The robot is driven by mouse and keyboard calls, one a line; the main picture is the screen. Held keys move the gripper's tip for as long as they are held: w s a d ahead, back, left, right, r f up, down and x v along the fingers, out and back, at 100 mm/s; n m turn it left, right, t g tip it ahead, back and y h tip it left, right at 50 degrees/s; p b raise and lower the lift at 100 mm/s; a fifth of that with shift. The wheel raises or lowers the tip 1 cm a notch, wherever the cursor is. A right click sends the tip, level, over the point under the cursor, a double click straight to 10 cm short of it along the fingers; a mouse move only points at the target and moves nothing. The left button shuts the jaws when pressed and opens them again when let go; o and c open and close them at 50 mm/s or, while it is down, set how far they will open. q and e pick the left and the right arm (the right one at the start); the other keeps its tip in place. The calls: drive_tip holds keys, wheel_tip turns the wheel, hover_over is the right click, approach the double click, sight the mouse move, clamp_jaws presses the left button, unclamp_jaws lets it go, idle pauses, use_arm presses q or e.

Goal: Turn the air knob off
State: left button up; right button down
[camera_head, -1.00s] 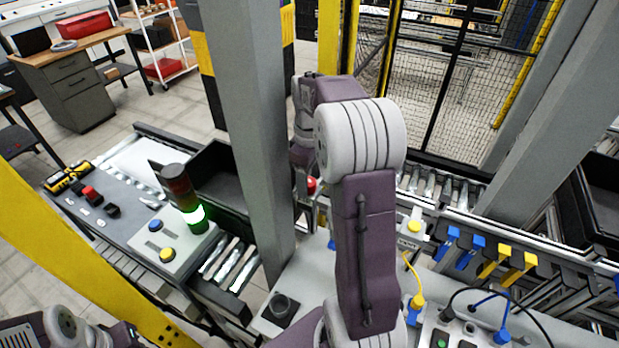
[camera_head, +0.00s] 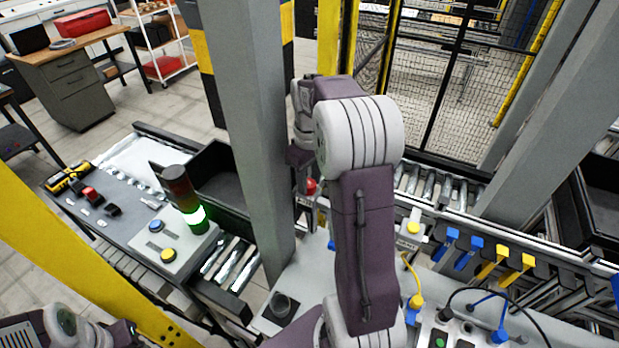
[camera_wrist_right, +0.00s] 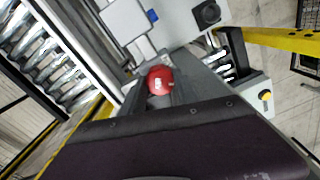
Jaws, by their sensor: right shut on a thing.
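The air knob (camera_head: 311,186) is a small red round knob beside the grey post, partly hidden behind my right arm. It also shows near the middle of the right wrist view (camera_wrist_right: 159,80), with dark finger parts close on both sides. My right gripper (camera_head: 306,182) reaches down to the knob and is shut on it. My right forearm hides part of the fixture around it. Of my left arm only links show at the lower left; its gripper is out of the picture.
A thick grey post (camera_head: 258,130) stands just left of my right gripper. A black bin (camera_head: 219,183) and a light tower (camera_head: 187,205) lit green stand further left. Blue and yellow fittings (camera_head: 477,245) and cables line the fixture at right.

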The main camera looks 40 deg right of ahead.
sight(308, 183)
drive_tip(key=shift+m+p, duration=0.3)
drive_tip(key=shift+m, duration=0.9)
drive_tip(key=c, duration=0.9)
unclamp_jaws()
drive_tip(key=shift+w, duration=0.1)
wheel_tip(308, 183, up, 9)
drive_tip(key=b, duration=0.1)
